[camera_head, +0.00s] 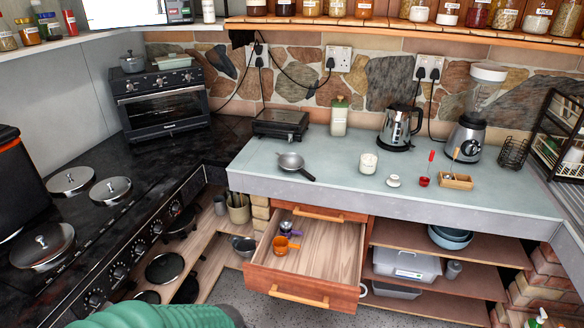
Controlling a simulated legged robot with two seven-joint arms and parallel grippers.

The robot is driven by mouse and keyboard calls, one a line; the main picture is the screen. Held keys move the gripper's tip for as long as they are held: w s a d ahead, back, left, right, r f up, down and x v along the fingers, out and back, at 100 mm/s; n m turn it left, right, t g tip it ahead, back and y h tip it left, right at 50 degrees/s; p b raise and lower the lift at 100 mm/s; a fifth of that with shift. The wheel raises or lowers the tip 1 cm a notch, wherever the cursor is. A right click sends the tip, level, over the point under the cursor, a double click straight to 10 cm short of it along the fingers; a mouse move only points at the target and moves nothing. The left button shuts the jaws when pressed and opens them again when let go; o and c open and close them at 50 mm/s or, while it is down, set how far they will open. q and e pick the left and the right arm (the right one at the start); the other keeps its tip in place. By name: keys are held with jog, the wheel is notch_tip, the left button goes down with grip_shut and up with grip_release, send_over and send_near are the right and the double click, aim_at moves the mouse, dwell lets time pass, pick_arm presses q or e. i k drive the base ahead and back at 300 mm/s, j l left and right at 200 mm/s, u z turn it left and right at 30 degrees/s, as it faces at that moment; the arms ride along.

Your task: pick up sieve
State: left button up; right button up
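A small grey round-bowled utensil with a dark handle (291,161) lies on the pale counter, left of centre, its handle pointing to the lower right. It looks like the sieve, but it is too small to tell mesh from solid metal. An open wooden drawer (330,250) below it holds an orange cup-like utensil (281,245) and a small purple and metal one (290,229). Neither of my grippers is in view.
The counter (335,172) is clear around the grey utensil. A black grill (281,124) stands behind it; a white jar (368,164), kettle (397,128) and blender (470,130) stand to the right. The open drawer juts out below the counter. A stove (95,230) fills the left.

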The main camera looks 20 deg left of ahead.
aim_at(290, 162)
jog(key=i+u, duration=0.2)
jog(key=u, duration=0.25)
jog(key=i+l+u, duration=0.1)
jog(key=u, duration=0.3)
jog(key=i, duration=0.1)
